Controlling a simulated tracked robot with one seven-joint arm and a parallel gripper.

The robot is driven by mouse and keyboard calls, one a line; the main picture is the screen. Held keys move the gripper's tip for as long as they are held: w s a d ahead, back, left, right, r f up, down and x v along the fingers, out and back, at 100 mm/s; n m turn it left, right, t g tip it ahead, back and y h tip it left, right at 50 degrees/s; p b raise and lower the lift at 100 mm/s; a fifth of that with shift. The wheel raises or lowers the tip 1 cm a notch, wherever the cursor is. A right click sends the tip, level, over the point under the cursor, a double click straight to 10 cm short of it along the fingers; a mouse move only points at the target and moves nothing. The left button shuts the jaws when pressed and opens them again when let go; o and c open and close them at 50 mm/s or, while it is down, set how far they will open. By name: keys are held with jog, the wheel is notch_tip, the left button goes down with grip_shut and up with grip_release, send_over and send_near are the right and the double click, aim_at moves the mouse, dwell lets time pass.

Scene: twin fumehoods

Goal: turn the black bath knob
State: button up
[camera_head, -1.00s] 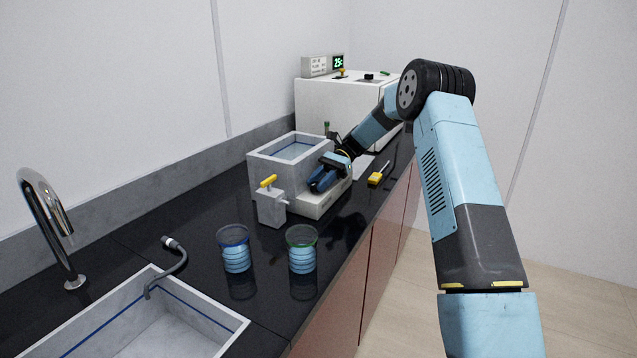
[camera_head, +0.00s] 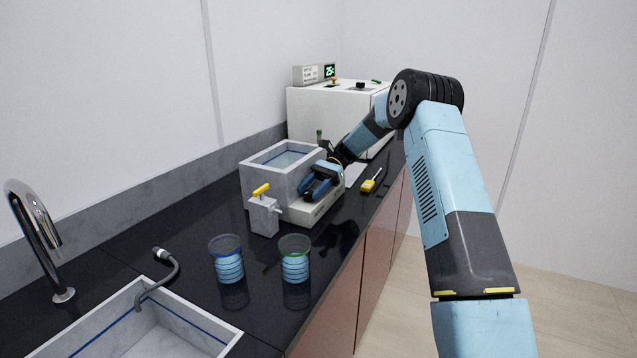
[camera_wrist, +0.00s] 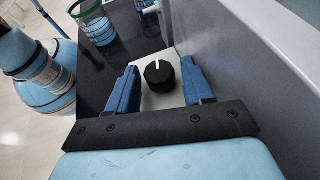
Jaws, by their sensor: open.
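The black bath knob (camera_wrist: 159,74) is round with a white pointer line and sits on the pale front ledge of the water bath. In the wrist view it lies between and just beyond my two blue fingers. My gripper (camera_wrist: 160,82) is open, one finger to each side of the knob, with no clear contact. In the head view my gripper (camera_head: 306,190) is over the ledge at the front of the grey bath (camera_head: 270,185); the knob is hidden there. The bath holds water.
A grey box with a yellow lever (camera_head: 263,215) stands just left of the bath. Two beakers of blue liquid, one blue-rimmed (camera_head: 228,262) and one green-rimmed (camera_head: 295,262), stand nearer. A yellow tool (camera_head: 370,185) lies right of the bath. A sink (camera_head: 170,330) is at front left.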

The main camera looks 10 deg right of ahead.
jog(key=v, duration=1.3)
jog(key=shift+w+d+r, duration=0.2)
jog(key=shift+w+d, duration=0.05)
